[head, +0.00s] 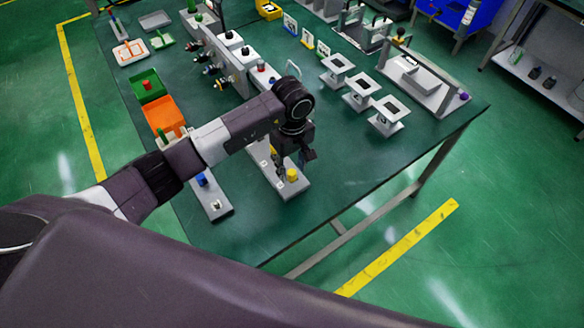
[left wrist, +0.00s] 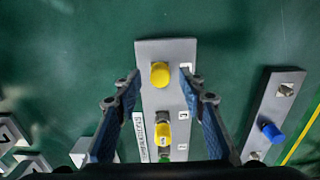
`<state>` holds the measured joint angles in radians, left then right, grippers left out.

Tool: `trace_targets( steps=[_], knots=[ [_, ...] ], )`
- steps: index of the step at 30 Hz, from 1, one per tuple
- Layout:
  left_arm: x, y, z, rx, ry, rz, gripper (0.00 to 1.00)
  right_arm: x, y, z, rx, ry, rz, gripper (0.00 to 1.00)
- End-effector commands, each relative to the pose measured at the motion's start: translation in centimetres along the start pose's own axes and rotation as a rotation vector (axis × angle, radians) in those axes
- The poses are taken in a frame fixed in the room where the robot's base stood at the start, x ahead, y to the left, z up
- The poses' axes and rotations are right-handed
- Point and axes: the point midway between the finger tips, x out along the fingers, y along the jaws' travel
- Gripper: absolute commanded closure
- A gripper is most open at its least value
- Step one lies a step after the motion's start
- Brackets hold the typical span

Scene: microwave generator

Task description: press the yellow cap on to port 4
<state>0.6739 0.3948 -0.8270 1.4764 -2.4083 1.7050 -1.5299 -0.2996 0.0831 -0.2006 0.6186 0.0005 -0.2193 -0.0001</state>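A light grey port strip (head: 263,168) lies on the green table, with small labels along its side that I cannot read. A yellow cap (left wrist: 159,74) stands near its outer end; it also shows in the head view (head: 292,175). A second yellow piece (left wrist: 162,133) with a grey metallic part sits further along the strip. My left gripper (head: 291,155) is above the strip, pointing down. My right gripper is out of view.
A similar grey strip with a blue cap (head: 202,180) lies beside it. Orange (head: 164,115) and green (head: 147,86) bins stand at left, a grey panel with several knobs (head: 232,62) behind. White stands (head: 388,115) are at right. The table's front right is clear.

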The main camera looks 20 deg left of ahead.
Motion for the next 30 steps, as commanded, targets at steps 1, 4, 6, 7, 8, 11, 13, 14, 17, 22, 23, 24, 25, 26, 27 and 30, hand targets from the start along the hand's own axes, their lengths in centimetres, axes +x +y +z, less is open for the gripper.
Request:
trace_targets(
  steps=[1,4,6,7,8,11,13,14,17,22,23,24,25,26,27,30],
  knots=[
    [-0.7,0.1,-0.1,0.001,0.002,0.002,0.63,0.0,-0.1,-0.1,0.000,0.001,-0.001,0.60],
    [-2.6,0.1,-0.2,0.001,0.005,0.003,0.63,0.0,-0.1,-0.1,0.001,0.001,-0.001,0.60],
    [-4.2,0.2,-0.2,0.002,0.004,0.005,0.63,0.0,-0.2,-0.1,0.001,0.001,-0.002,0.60],
    [-4.8,0.1,-0.2,0.001,0.005,0.005,0.63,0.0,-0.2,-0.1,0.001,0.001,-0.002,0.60],
    [-5.5,0.1,-0.2,0.002,0.005,0.005,0.63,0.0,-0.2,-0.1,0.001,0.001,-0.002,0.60],
    [-7.6,0.1,-0.2,0.001,0.004,0.005,0.63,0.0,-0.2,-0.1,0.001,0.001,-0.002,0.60],
    [-8.8,0.1,-0.1,0.002,0.004,0.003,0.63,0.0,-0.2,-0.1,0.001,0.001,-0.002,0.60],
    [-9.3,0.1,-0.1,0.002,0.004,0.003,0.63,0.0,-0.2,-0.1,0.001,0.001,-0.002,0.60],
    [-10.5,0.1,-0.1,0.001,0.003,0.002,0.63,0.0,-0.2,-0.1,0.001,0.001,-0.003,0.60],
    [-11.3,0.0,-0.1,0.000,0.001,0.000,0.63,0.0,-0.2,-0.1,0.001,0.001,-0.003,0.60],
    [-11.4,0.0,-0.1,0.000,0.001,-0.001,0.63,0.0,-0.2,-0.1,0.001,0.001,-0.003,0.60],
    [-11.4,0.0,-0.1,0.000,0.001,-0.001,0.63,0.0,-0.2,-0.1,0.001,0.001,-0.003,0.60],
    [-11.4,0.0,-0.1,0.000,0.001,-0.001,0.63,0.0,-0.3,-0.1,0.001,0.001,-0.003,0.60],
    [-11.4,0.0,0.0,0.000,0.001,-0.001,0.63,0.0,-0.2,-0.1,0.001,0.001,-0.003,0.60],
    [-11.4,0.0,0.0,0.000,0.001,0.000,0.63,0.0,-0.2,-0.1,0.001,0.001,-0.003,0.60],
    [-11.4,0.0,0.0,0.000,0.001,0.000,0.63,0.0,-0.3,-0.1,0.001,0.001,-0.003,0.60]
  ],
)
